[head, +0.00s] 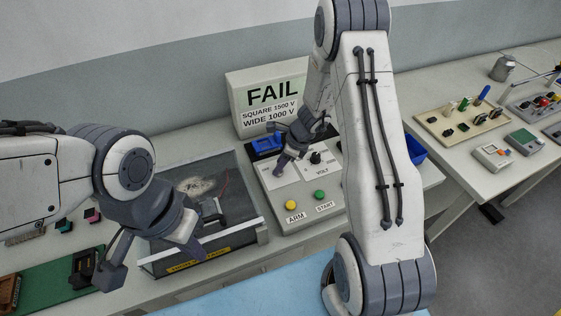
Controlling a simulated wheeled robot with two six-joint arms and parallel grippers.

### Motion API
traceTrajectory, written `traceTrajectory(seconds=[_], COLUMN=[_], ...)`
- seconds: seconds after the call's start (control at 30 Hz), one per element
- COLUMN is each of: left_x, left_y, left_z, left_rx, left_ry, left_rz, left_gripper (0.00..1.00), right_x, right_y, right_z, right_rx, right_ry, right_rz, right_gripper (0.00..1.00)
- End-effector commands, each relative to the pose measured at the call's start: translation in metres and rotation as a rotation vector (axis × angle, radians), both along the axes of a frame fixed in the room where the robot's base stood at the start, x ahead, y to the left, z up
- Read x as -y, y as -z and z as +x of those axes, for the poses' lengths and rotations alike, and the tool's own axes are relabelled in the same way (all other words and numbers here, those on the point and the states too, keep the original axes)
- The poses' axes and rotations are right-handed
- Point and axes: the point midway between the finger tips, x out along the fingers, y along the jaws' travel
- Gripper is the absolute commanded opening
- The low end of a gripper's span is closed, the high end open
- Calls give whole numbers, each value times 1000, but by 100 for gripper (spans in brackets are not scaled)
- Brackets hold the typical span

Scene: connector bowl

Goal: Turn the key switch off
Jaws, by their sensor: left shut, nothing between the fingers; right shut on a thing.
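The grey test panel (268,203) in the middle has a yellow ARM button (291,205), a green START button (320,195) and a black VOLT knob (316,158). My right gripper (280,168) points down onto the panel, left of the VOLT knob. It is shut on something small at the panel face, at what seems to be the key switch. The fingers hide the key, so its angle cannot be told.
A FAIL sign (270,95) stands behind the panel. The clear-lidded box (250,240) with a scorched patch is left of it. A blue connector block (265,146) is close to my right gripper. A blue bin (415,150) is to the right. A side table (455,145) holds trays and small devices.

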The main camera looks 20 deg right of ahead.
Motion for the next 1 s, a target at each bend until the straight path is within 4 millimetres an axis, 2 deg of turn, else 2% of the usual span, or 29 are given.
traceTrajectory(seconds=[0.2, 0.47, 1.0], left_x=[0, 0, 0], left_y=[-17, -26, -15], left_z=[0, 0, 0], left_rx=[0, 0, 0], left_ry=[-1, -2, -1], left_rz=[0, 0, 0], left_gripper=[0, 0, 0], right_x=[1, 2, 2], right_y=[-3, -1, 2], right_z=[1, 3, 7], right_rx=[-1, 1, 2], right_ry=[-178, -426, -940], right_rz=[1, -1, -2], right_gripper=[0, 0, 0])
